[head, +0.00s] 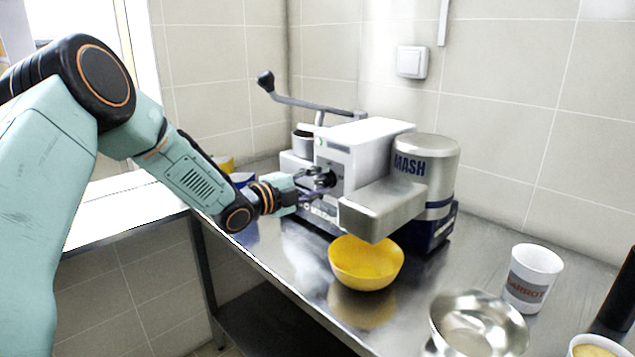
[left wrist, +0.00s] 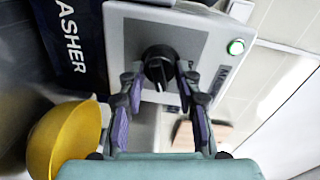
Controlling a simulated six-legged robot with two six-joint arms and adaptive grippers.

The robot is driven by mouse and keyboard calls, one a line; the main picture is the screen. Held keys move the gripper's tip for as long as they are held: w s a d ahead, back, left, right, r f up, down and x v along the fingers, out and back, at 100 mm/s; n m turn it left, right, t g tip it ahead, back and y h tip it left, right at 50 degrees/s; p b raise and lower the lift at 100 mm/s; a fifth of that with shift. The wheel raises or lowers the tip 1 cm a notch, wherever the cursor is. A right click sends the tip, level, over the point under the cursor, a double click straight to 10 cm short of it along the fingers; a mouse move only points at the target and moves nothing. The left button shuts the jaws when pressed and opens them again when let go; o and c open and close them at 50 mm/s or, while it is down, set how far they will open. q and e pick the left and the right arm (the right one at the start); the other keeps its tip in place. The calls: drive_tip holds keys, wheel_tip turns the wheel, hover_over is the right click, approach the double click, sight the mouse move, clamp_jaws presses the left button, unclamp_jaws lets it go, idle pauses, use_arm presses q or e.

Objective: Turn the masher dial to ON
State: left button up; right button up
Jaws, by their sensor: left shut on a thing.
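The masher (head: 362,150) is a grey and white machine with a metal drum marked MASH, standing at the back of the steel table. My left gripper (head: 326,180) reaches the panel from the left. In the left wrist view its fingers (left wrist: 160,76) are shut on the dial, one on each side. In the head view the fingers partly hide the dial. My right gripper is not in view.
A yellow bowl (head: 366,264) stands under the masher's spout. A metal bowl (head: 478,325), a white CARROT cup (head: 533,279) and another cup (head: 596,346) stand at the front right. A lever with a black knob (head: 266,81) rises behind. The wall is tiled.

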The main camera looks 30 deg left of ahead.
use_arm(q)
drive_tip(key=shift+w+a+r, duration=0.1)
drive_tip(key=shift+r, duration=0.05)
idle(0.4)
drive_tip(key=o, duration=1.2)
drive_tip(key=shift+w, duration=0.1)
drive_tip(key=shift+c, duration=0.2)
drive_tip(key=shift+s, duration=0.2)
drive_tip(key=shift+s+a, duration=0.25)
drive_tip(key=shift+s, duration=0.2)
drive_tip(key=v, duration=1)
drive_tip(key=shift+s, duration=0.25)
